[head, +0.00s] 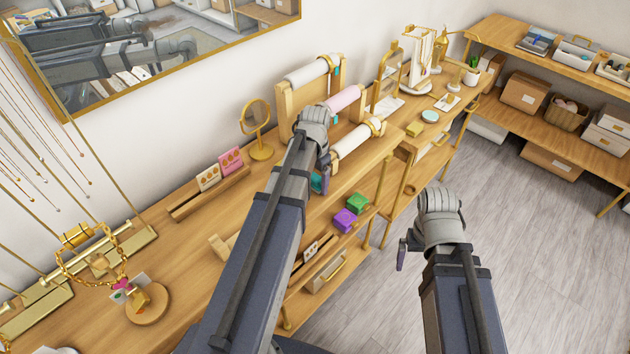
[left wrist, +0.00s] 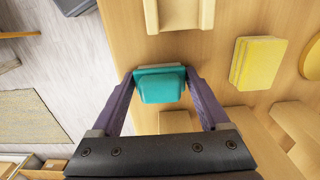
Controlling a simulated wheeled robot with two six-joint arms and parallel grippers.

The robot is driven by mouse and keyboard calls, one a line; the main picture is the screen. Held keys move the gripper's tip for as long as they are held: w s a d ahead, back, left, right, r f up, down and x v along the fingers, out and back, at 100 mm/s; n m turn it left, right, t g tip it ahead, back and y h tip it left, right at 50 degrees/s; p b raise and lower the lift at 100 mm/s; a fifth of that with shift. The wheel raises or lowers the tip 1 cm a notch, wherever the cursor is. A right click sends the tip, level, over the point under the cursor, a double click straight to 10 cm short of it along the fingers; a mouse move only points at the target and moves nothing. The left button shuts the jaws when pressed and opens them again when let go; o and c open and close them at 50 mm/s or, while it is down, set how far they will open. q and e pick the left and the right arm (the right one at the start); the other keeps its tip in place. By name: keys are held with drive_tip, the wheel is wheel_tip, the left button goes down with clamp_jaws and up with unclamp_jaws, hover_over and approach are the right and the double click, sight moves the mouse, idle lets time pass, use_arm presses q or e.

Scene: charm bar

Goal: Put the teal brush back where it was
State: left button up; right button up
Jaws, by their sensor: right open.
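The teal brush (left wrist: 160,84) shows in the left wrist view as a small teal block with a wider rim, between the two purple fingertips of my left gripper (left wrist: 160,80). Both fingers touch its sides. In the head view, my left gripper (head: 320,180) is over the front edge of the wooden counter, and a bit of teal shows there, mostly hidden by my arm. My right gripper (head: 402,252) is open and empty, over the floor beyond the counter's front edge.
White and pink rolls (head: 342,102) stand on wooden holders behind my left gripper. A green box (head: 357,203) and a purple box (head: 345,220) lie on a lower shelf. A round mirror (head: 256,118) and card display (head: 209,180) stand left. A yellow block (left wrist: 257,63) shows in the wrist view.

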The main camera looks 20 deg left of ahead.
sight(315, 176)
use_arm(q)
drive_tip(key=shift+o, duration=1.4)
drive_tip(key=shift+r, duration=0.15)
wheel_tip(315, 176, up, 12)
drive_tip(key=p, duration=1.2)
